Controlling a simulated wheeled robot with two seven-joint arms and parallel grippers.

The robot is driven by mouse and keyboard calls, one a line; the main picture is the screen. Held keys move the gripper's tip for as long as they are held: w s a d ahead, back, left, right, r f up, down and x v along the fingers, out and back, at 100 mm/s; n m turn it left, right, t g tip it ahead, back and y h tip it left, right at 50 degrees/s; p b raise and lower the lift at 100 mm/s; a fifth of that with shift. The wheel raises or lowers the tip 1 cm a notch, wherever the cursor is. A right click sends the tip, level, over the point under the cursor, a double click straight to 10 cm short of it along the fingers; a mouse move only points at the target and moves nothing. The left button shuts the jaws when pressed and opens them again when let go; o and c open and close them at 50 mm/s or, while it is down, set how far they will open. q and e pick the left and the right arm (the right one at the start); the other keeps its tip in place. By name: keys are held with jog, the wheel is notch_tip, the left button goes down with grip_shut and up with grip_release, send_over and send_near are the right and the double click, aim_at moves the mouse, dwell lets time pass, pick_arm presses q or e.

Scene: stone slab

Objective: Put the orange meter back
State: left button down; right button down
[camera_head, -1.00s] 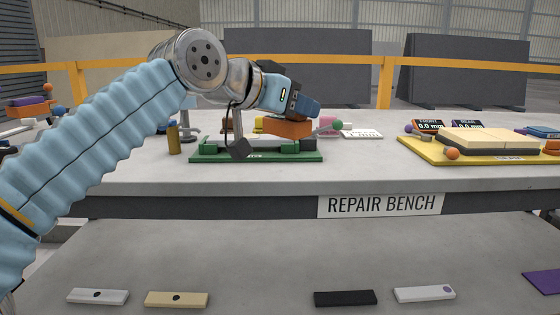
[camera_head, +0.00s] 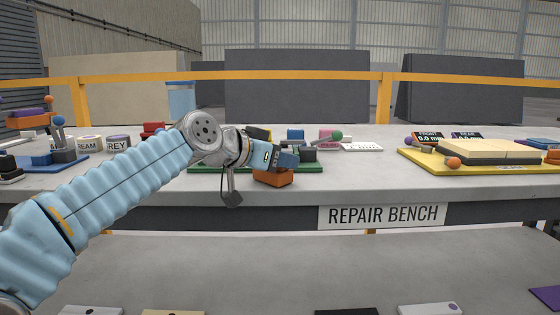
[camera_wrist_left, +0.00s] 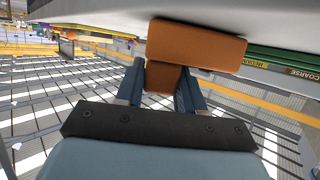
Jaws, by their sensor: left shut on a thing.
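The orange meter (camera_head: 272,177) is a blocky orange piece. My left gripper (camera_head: 283,158) is shut on it and holds it at the front edge of the green board (camera_head: 205,168), by the bench's front edge. In the left wrist view my left gripper (camera_wrist_left: 160,90) has its two fingers on either side of the meter's narrow stem, and the wider orange block (camera_wrist_left: 195,45) lies beyond the fingertips. I cannot tell whether the meter touches the board or bench. The gripper and arm hide part of the green board. My right gripper is not in view.
On the bench (camera_head: 350,185), a yellow board (camera_head: 415,157) with a cream slab and two small displays stands to the right. A blue board (camera_head: 75,165) and labelled tubs (camera_head: 90,143) stand left. A green ball (camera_head: 336,136) is just right of the gripper. Several bars lie on the surface below.

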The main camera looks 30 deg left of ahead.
pick_arm(q)
jog(key=c, duration=1.1)
grip_release()
jog(key=shift+f, duration=0.15)
jog(key=shift+c, duration=0.2)
jog(key=o, duration=0.4)
jog(key=shift+o, duration=0.2)
jog(key=shift+r, duration=0.3)
jog(key=v, duration=1.2)
jog(key=shift+s+f, duration=0.1)
jog(key=shift+f, duration=0.05)
